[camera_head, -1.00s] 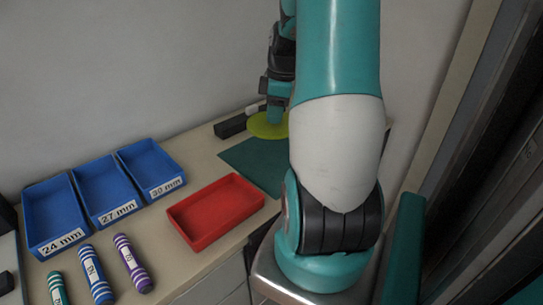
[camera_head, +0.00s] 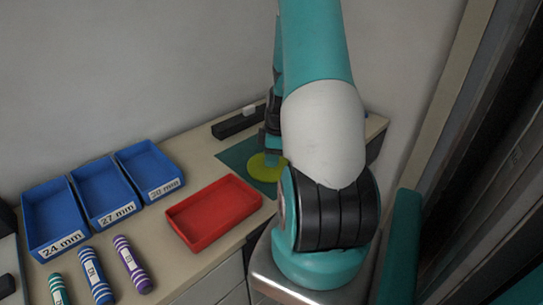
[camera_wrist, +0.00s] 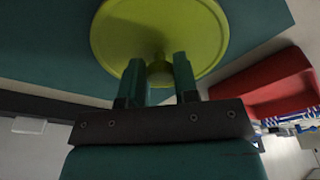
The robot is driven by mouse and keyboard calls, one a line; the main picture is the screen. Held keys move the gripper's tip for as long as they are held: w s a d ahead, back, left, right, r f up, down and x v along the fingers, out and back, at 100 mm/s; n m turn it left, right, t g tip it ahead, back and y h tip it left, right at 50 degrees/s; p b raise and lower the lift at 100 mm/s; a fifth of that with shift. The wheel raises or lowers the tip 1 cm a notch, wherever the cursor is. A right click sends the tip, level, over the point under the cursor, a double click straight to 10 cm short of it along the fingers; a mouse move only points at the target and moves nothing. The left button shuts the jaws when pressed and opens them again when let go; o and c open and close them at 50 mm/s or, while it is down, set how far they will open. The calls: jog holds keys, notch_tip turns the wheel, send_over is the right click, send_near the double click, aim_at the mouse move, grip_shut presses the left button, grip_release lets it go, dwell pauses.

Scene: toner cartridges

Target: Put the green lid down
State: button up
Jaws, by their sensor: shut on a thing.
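The round yellow-green lid (camera_head: 262,166) is over the dark green mat (camera_head: 233,154), behind the red tray. In the wrist view the lid (camera_wrist: 192,22) lies flat beyond my fingers, with a knob (camera_wrist: 159,72) between them. My gripper (camera_wrist: 158,75) is shut on that knob. In the head view my gripper (camera_head: 270,150) is partly hidden by my arm. I cannot tell whether the lid touches the mat (camera_wrist: 50,45) or is a little above it.
A red tray (camera_head: 214,240) stands in front of the mat. Blue bins marked 24 mm (camera_head: 50,205), 27 mm (camera_head: 103,190) and 30 mm (camera_head: 150,160) stand at left, with several striped cartridges (camera_head: 132,268) before them. A long black box (camera_head: 238,123) lies at the back.

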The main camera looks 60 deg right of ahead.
jog(key=shift+f, duration=0.2)
jog(key=o, duration=0.9)
jog(key=shift+r, duration=0.1)
jog(key=r, duration=0.4)
jog(key=s+r+b, duration=0.1)
jog(key=r, duration=0.7)
jog(key=shift+s+d+r+b, duration=0.1)
jog(key=shift+s+d+b, duration=0.2)
jog(key=shift+d, duration=0.1)
